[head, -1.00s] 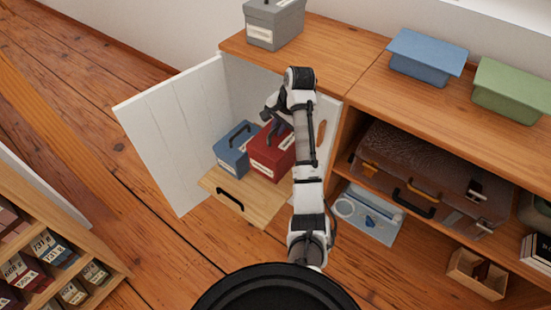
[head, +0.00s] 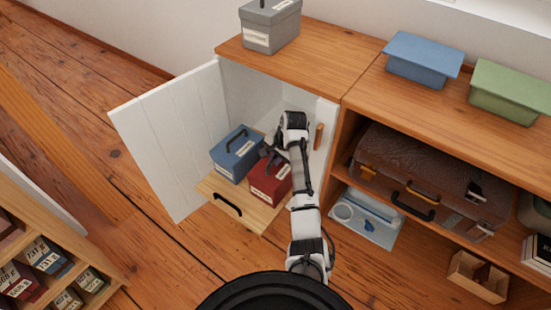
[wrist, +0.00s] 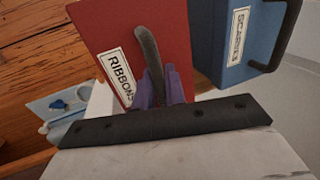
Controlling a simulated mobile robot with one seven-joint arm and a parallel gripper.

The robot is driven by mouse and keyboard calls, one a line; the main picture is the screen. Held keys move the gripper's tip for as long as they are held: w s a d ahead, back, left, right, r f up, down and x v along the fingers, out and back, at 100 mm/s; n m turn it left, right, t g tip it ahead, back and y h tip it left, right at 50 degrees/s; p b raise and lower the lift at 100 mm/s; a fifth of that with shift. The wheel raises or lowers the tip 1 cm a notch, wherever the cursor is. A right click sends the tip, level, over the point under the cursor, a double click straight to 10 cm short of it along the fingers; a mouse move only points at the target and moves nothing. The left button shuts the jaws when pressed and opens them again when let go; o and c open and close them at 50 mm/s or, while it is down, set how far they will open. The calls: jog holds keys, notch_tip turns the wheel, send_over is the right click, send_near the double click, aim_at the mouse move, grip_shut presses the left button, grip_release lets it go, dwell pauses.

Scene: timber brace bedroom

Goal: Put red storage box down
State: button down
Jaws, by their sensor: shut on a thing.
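The red storage box (head: 266,185), with a white label reading RIBBONS in the wrist view (wrist: 112,35), is at the right part of the pull-out wooden tray (head: 246,216). It looks low over or on the tray; I cannot tell whether its base touches. My gripper (head: 271,154) is above it, with its purple fingers (wrist: 160,85) shut on the box's dark handle (wrist: 149,55). A blue storage box (head: 233,160) stands on the tray to the left and behind, close to the red one. It also shows in the wrist view (wrist: 228,40).
The open white cabinet door (head: 168,140) bounds the tray on the left. A grey box (head: 270,28) stands on the wooden cabinet top (head: 310,60). A brown suitcase (head: 430,175) lies on the shelf to the right. The wooden floor before the tray is clear.

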jog(key=c, duration=1.5)
grip_release()
jog(key=shift+o, duration=0.2)
jog(key=shift+r, duration=0.1)
jog(key=p+v, duration=0.1)
jog(key=v, duration=1.1)
jog(key=shift+w, duration=0.1)
